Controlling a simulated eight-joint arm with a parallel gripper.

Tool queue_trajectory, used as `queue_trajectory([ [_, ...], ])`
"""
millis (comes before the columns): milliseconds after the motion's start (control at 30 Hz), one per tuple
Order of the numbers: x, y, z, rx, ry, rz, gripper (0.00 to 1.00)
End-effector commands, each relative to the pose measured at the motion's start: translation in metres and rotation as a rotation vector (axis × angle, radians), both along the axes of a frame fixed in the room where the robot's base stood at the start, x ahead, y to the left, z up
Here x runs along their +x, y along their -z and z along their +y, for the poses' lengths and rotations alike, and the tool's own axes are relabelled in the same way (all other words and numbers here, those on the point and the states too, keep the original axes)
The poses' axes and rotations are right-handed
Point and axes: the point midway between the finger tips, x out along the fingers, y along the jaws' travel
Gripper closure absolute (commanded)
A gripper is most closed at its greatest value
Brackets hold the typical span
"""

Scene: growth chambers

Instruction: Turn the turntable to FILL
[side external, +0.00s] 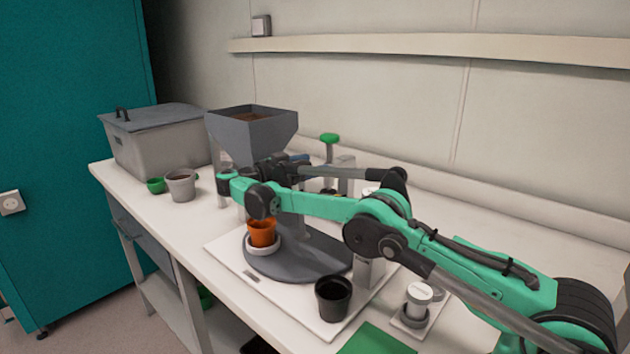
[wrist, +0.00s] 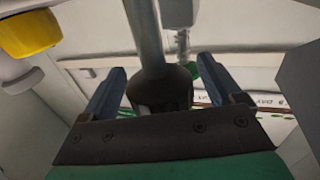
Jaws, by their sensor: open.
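The turntable (side external: 318,264) is a dark grey disc on a white base board (side external: 222,246). An orange pot (side external: 262,233) stands in a white ring (side external: 263,248) at its left side. A grey hopper (side external: 240,140) with brown fill stands behind it. My gripper (side external: 300,158) is above and behind the disc, beside the hopper, partly hidden by my arm. In the wrist view my gripper (wrist: 162,66) is open, its two blue-grey fingers apart. A grey rod (wrist: 148,40) with a dark end shows between them; I cannot tell whether they touch it. No FILL mark is readable.
A black pot (side external: 333,298) and a white cylinder (side external: 419,293) stand at the front right. A green-topped post (side external: 329,145) is behind my gripper. A grey pot (side external: 181,185), a small green pot (side external: 156,185) and a lidded bin (side external: 160,145) are left. A yellow-capped thing (wrist: 28,33) shows in the wrist view.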

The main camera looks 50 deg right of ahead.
Motion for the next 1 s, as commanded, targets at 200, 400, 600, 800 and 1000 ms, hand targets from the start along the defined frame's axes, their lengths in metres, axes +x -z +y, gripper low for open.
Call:
queue_trajectory([
  [200,0.002,0.000,0.000,0.000,-0.141,0.000,0.14],
  [400,0.004,0.000,0.000,0.000,-0.346,0.000,0.14],
  [600,0.005,0.000,0.021,0.000,-0.498,0.001,0.14],
  [800,-0.003,-0.008,0.057,0.000,-0.491,0.000,0.14],
  [1000,-0.005,-0.054,0.054,0.028,-0.495,0.023,0.14],
])
